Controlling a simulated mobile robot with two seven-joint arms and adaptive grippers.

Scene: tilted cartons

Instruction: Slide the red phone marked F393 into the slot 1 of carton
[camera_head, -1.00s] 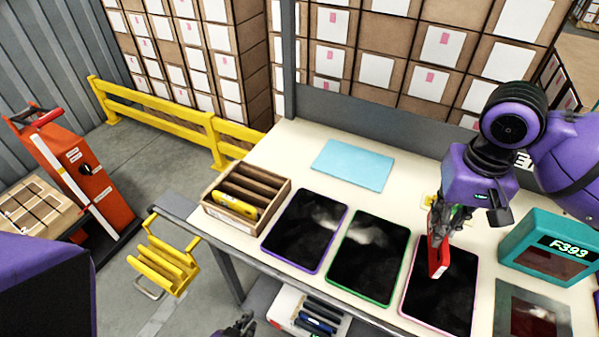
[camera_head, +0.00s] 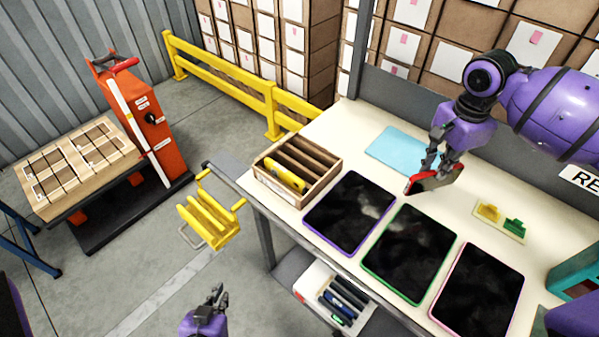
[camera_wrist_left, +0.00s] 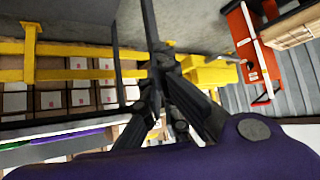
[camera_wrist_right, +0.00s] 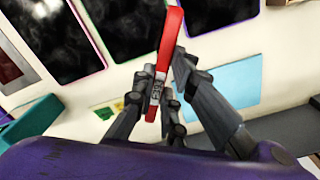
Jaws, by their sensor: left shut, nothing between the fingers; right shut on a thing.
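The red phone (camera_head: 437,180) is gripped in my right gripper (camera_head: 436,163), above the table near the blue sheet, apart from the carton. In the right wrist view the red phone (camera_wrist_right: 170,42) sticks out between the shut fingers, with a small label whose text is hard to read. The carton (camera_head: 276,188) is a brown open box with several slots at the table's left end. A yellow phone (camera_head: 286,177) sits in its front slot; the other slots look empty. My left gripper (camera_head: 217,294) is shut and empty, low in front of the table.
Dark mats with purple (camera_head: 350,212), green (camera_head: 410,253) and pink (camera_head: 478,289) edges line the table front. A blue sheet (camera_head: 398,150) lies behind. A small tray with yellow and green pieces (camera_head: 500,221) is at right.

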